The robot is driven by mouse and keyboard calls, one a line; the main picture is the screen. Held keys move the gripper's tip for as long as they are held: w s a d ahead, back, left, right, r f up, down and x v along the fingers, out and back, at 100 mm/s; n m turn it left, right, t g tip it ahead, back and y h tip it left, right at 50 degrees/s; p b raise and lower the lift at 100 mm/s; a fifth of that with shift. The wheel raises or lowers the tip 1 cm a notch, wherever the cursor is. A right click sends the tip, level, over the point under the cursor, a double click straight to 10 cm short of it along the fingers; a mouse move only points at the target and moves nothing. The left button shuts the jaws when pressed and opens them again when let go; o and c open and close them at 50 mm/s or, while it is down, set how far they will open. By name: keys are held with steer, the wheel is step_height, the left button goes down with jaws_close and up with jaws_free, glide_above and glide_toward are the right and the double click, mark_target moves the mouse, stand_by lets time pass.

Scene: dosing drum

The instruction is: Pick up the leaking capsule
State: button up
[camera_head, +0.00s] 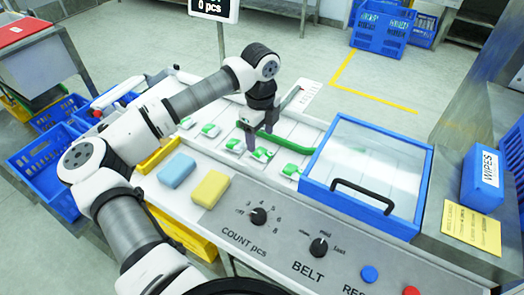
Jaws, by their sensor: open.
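Several green-and-white capsules lie spaced along the white grooved belt (306,129), among them one at the left (187,123), one beside it (210,130), one near the middle (235,146) and one at the right (291,170). I cannot tell for sure which one leaks. My gripper (251,146) points down over the belt, open, between the middle capsule and the purplish one. Its fingers partly hide the belt there, and I cannot tell whether they touch a capsule.
A green bar (286,143) crosses the belt right of my gripper. A blue-framed clear cover (366,176) stands at the right. A blue sponge (177,170) and yellow sponge (211,188) lie in front, above the knob panel (290,240). A wipes box (483,178) is far right.

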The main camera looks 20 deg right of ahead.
mark_target(262, 152)
steer(key=shift+s+d+f+p, duration=0.1)
steer(key=shift+f+p, duration=0.5)
steer(key=shift+f, duration=0.65)
steer(key=shift+s+d+f+p, duration=0.1)
steer(key=shift+f+p, duration=0.45)
steer(key=shift+f, duration=0.7)
steer(key=c, duration=1)
